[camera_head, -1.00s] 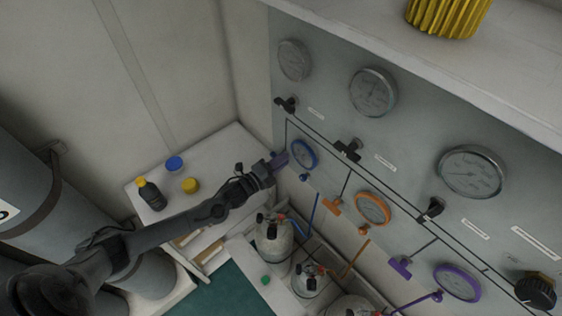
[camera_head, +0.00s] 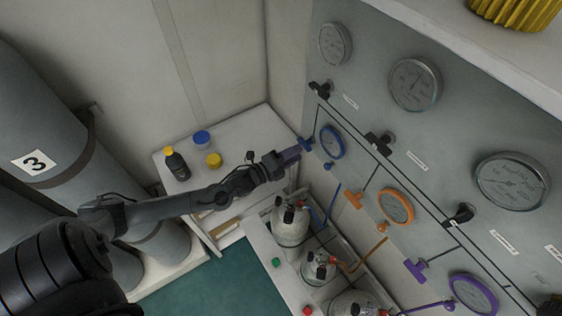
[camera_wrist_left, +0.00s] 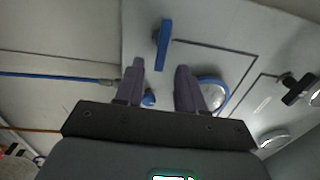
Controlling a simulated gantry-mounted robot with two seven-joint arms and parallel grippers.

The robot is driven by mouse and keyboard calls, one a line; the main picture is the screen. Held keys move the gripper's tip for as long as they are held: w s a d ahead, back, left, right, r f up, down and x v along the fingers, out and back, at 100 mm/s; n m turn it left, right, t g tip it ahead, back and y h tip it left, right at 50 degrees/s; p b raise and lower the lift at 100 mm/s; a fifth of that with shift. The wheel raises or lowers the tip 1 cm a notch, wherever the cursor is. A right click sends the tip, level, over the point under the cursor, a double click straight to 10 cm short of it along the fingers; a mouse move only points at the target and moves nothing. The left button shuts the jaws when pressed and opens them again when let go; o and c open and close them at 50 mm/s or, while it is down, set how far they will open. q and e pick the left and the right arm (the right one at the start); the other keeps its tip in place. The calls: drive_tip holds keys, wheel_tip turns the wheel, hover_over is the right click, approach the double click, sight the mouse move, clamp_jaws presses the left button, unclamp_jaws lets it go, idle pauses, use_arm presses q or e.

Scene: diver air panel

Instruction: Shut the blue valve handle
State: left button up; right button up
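The blue valve handle (camera_head: 306,144) is on the grey panel, left of the blue-rimmed gauge (camera_head: 332,142). In the left wrist view the handle (camera_wrist_left: 164,45) is a flat blue bar, just beyond the fingertips and roughly in line with the gap between them. My left gripper (camera_head: 293,153) reaches in from the left, close to the handle. In the left wrist view its two purple-grey fingers (camera_wrist_left: 160,66) are apart with nothing between the tips. I cannot tell whether a finger touches the handle. My right gripper is not in view.
An orange handle (camera_head: 353,200) and a purple handle (camera_head: 415,271) sit lower along the panel. Black knobs (camera_head: 379,143) and large gauges (camera_head: 415,84) are above. Cylinders (camera_head: 290,222) with hoses stand below. Bottles and a yellow-lidded jar (camera_head: 214,160) stand on the white counter.

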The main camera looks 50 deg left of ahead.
use_arm(q)
drive_tip(key=shift+s+a, duration=0.25)
drive_tip(key=shift+s, duration=1.1)
drive_tip(key=shift+s+a, duration=0.2)
drive_tip(key=shift+s, duration=1.1)
drive_tip(key=s+d+f+n+g+y, duration=0.1)
drive_tip(key=s+d+n+g+y, duration=0.1)
drive_tip(key=s+d+n, duration=0.35)
drive_tip(key=s+d+f+n+g+y, duration=0.1)
drive_tip(key=s+d+n+g, duration=0.15)
drive_tip(key=d+n, duration=0.45)
drive_tip(key=s+d+n+g, duration=0.3)
drive_tip(key=s+n+g, duration=0.3)
drive_tip(key=s+g, duration=0.55)
wheel_tip(320, 180, up, 12)
drive_tip(key=s+t+p, duration=0.1)
drive_tip(key=p, duration=1.1)
drive_tip(key=shift+s+t, duration=0.3)
drive_tip(key=shift+t, duration=0.1)
